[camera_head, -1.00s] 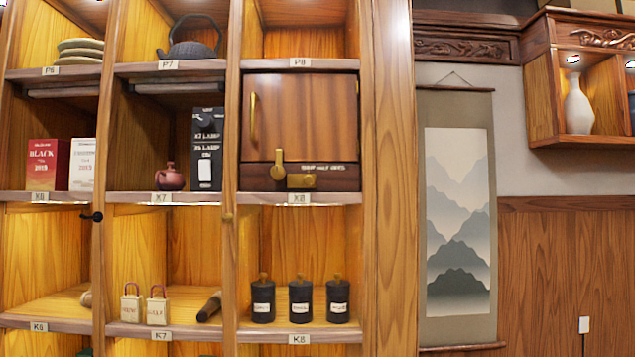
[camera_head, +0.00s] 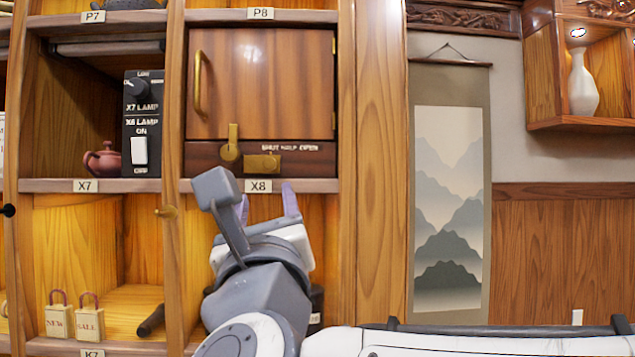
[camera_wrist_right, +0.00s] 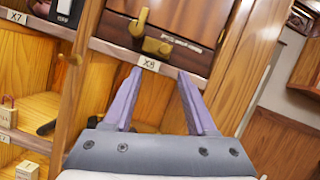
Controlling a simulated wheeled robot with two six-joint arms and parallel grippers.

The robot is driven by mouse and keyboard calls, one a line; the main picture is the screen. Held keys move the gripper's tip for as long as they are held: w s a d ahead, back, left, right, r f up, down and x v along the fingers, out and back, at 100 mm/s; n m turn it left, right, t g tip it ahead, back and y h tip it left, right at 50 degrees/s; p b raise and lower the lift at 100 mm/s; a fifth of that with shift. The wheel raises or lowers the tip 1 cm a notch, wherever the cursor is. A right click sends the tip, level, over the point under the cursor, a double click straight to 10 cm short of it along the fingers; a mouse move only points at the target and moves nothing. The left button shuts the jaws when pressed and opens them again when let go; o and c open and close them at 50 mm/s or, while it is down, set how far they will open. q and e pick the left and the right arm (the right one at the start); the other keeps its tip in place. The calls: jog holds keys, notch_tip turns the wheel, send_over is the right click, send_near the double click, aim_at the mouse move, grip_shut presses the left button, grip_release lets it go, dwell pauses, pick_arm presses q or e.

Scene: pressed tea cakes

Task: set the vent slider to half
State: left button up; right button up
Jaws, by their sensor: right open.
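The vent slider is a brass block (camera_head: 262,163) on the dark strip below the wooden cabinet door (camera_head: 262,85). The strip's lettering reads SHUT HALF OPEN; the block sits at the left part of it, by SHUT. It also shows in the wrist view (camera_wrist_right: 157,46). A brass turn latch (camera_head: 230,145) is just left of the block and also shows in the wrist view (camera_wrist_right: 138,22). My right gripper (camera_head: 266,198) is open and empty, below the slider in front of the X8 shelf edge, apart from the block. My left gripper is not in view.
The X8 shelf edge (camera_head: 310,186) runs just under the strip. A lamp switch panel (camera_head: 142,125) and small teapot (camera_head: 103,158) stand in the left bay. A wooden post (camera_head: 378,170) bounds the cabinet on the right.

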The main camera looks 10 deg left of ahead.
aim_at(270, 167)
jog(key=shift+m, duration=0.6)
jog(key=p+x, duration=0.2)
jog(key=x, duration=0.1)
jog(key=p+x, duration=0.2)
jog(key=x, duration=0.1)
jog(key=r+p+x, duration=0.1)
jog(key=p+x, duration=0.1)
jog(key=x, duration=0.1)
jog(key=shift+d, duration=0.35)
jog(key=shift+w+a+r+p, duration=0.15)
jog(key=shift+w+a+p, duration=0.1)
jog(key=shift+w+p, duration=0.35)
jog(key=shift+w, duration=0.1)
grip_shut()
